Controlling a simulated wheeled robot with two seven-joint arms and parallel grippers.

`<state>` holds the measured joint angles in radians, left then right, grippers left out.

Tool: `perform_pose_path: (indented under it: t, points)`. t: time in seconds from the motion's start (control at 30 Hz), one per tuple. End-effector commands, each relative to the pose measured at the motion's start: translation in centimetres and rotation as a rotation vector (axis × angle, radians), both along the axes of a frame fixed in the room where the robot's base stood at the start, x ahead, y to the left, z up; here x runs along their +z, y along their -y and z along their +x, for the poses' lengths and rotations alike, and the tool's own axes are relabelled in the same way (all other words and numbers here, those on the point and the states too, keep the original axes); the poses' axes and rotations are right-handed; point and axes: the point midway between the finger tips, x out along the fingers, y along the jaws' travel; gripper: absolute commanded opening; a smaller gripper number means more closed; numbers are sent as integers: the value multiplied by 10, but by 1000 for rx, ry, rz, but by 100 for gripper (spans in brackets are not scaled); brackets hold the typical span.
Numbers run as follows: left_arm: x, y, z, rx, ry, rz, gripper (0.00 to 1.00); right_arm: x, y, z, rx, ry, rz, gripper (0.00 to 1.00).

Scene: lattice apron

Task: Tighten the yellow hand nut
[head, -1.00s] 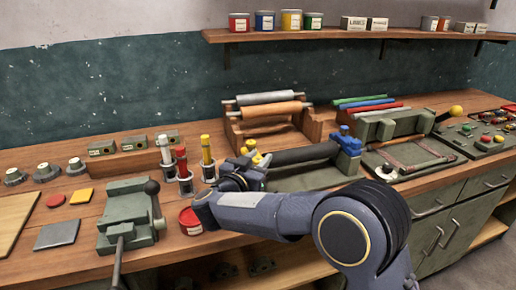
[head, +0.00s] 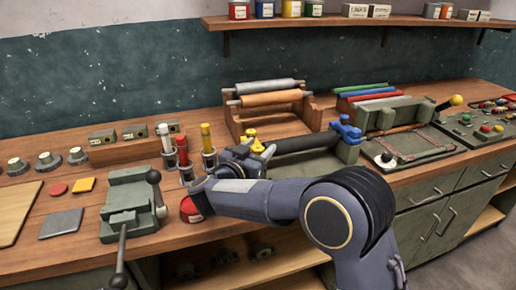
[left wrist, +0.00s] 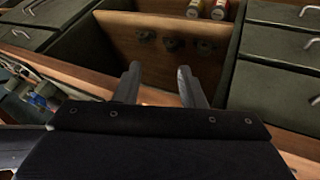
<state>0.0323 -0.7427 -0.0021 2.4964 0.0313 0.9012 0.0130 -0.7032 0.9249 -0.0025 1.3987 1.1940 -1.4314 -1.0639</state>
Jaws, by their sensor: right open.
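The yellow hand nut (head: 258,146) is at the left end of a dark roller (head: 307,143) on a green stand. Blue hand knobs (head: 346,130) are at the roller's right end. My right gripper (head: 243,155) is open, its tips close to the nut from the lower left. The hand partly hides the nut, and I cannot tell whether they touch. My left gripper (left wrist: 158,84) shows in the left wrist view, open with nothing between its fingers, above the bench's front edge. It is not seen in the head view.
Upright tubes with red, white and yellow tops (head: 207,138) stand just left of the hand. A green vise (head: 129,207) is further left. A wooden rack of rolls (head: 270,98) stands behind.

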Motion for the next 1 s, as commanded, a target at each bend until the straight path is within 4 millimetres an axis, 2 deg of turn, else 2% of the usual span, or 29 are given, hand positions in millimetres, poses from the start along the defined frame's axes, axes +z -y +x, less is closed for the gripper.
perform_pose_path:
  t: [0.23, 0.5, 0.63, 1.0]
  points:
    - [-1, 0, 0, 0, 0, 0, 36, 0, -5, -8, 1, 1, -1, 52]
    - [-5, 0, 0, 0, 0, 0, 36, -1, -29, -47, 4, -1, -1, 52]
    - [-6, 0, 0, 0, 0, 0, 36, 0, -36, -61, 2, 0, 0, 52]
    - [-6, 0, 0, 0, 0, 0, 36, 0, -40, -68, 0, 0, 0, 52]
